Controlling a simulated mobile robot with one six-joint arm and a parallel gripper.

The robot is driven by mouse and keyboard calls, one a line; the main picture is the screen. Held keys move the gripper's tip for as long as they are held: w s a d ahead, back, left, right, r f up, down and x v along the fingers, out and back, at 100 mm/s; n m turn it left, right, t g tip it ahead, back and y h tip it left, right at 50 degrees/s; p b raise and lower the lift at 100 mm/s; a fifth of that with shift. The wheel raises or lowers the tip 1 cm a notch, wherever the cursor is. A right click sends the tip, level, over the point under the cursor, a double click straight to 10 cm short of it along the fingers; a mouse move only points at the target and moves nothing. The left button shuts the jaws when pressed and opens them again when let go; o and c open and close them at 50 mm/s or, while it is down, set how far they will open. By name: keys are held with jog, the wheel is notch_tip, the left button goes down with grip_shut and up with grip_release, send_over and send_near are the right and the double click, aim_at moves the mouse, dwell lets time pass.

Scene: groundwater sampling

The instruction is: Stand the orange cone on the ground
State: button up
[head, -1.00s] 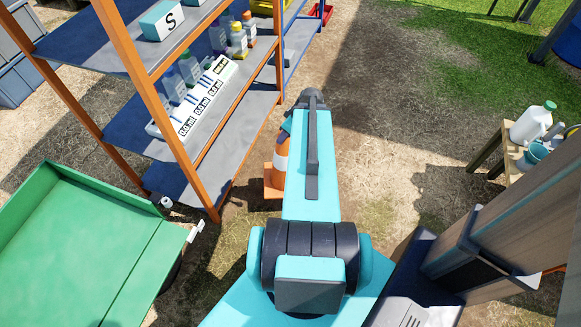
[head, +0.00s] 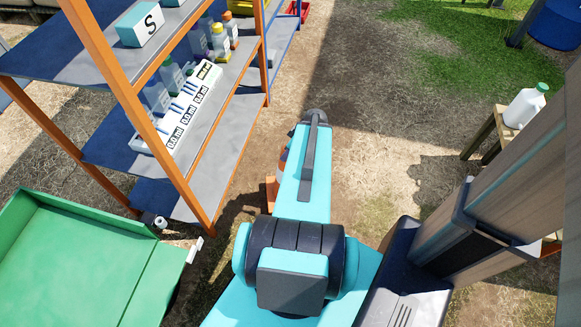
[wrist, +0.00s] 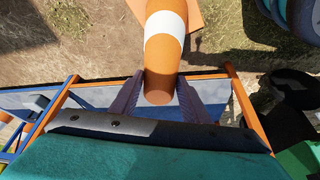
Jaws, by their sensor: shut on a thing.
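The orange cone (wrist: 161,67) with a white band shows in the wrist view, its narrow end between the two fingers of my gripper (wrist: 160,84). The gripper is shut on it near the tip. Its wide orange base (wrist: 190,14) is farther from the gripper and cut off by the picture's top edge. In the head view my arm hides most of the cone; only an orange base edge (head: 271,190) and a sliver of its side show left of the arm. It looks roughly upright. I cannot tell whether the base touches the ground.
An orange-framed shelf (head: 215,112) with bottles and a white rack stands close on the left. A green tray-like surface (head: 70,270) is at lower left. A wooden stand with a white jug (head: 524,106) is at right. Bare ground (head: 370,120) lies open ahead.

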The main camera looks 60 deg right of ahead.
jog(key=shift+w+d+f+b, duration=0.2)
jog(key=shift+d+b, duration=0.15)
jog(key=shift+b, duration=1)
jog(key=d+b, duration=0.1)
jog(key=b, duration=0.6)
jog(key=shift+w+d+f, duration=0.1)
jog(key=shift+w+d, duration=0.25)
jog(key=w+d+b, duration=0.5)
jog(key=d+b, duration=0.2)
jog(key=d, duration=0.4)
jog(key=shift+w+f, duration=0.35)
jog(key=shift+f, duration=0.05)
jog(key=shift+d, duration=0.1)
jog(key=f+b, duration=0.2)
jog(key=f, duration=0.1)
jog(key=shift+w+d+f, duration=0.2)
jog(key=shift+d+f, duration=0.05)
jog(key=shift+d, duration=0.1)
